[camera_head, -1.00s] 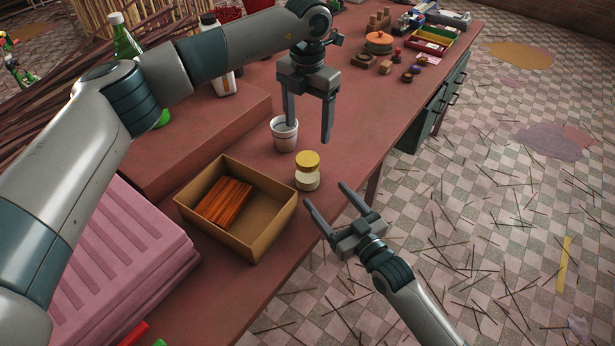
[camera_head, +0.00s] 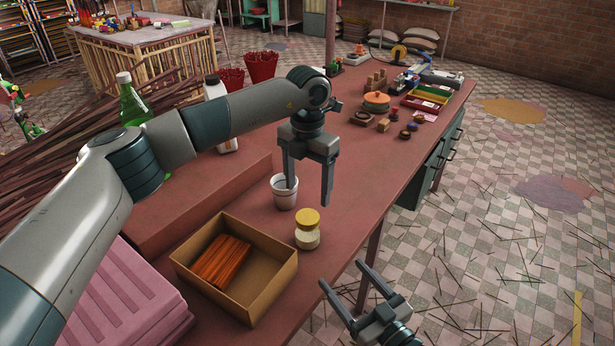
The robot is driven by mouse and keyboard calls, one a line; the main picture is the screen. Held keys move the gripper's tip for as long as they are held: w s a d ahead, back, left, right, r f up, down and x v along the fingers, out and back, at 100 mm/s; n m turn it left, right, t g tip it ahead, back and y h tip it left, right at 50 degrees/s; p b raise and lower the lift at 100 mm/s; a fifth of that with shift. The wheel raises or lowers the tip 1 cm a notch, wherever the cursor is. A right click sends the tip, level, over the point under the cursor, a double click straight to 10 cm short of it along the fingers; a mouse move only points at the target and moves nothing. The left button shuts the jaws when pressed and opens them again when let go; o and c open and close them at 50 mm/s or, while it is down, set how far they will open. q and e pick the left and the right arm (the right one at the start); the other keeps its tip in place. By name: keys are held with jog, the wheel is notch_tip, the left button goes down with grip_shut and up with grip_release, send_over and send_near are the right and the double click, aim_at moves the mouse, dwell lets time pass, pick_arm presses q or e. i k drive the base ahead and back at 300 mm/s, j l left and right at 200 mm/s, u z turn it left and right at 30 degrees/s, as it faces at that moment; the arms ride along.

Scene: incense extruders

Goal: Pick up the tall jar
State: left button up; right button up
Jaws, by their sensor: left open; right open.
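A jar with a yellow lid and pale body (camera_head: 307,229) stands upright on the red table (camera_head: 370,190), near its right edge. It is the likeliest tall jar in view. My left gripper (camera_head: 308,196) is open and points down, above and behind the jar. One of its fingers overlaps a white cup (camera_head: 284,198); I cannot tell whether it is inside or in front of the cup. My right gripper (camera_head: 342,275) is open and empty, low and to the right of the jar, beyond the table edge. Its fingers point up and left, apart from the jar.
An open cardboard box (camera_head: 275,287) with orange sticks (camera_head: 220,262) stands left of the jar. A white bottle (camera_head: 214,90) and a green bottle (camera_head: 131,104) stand behind my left arm. Small pots and trays (camera_head: 428,97) crowd the far table end. The table between is clear.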

aim_at(305, 240)
jog(key=k+l, duration=0.8)
jog(key=k, duration=0.05)
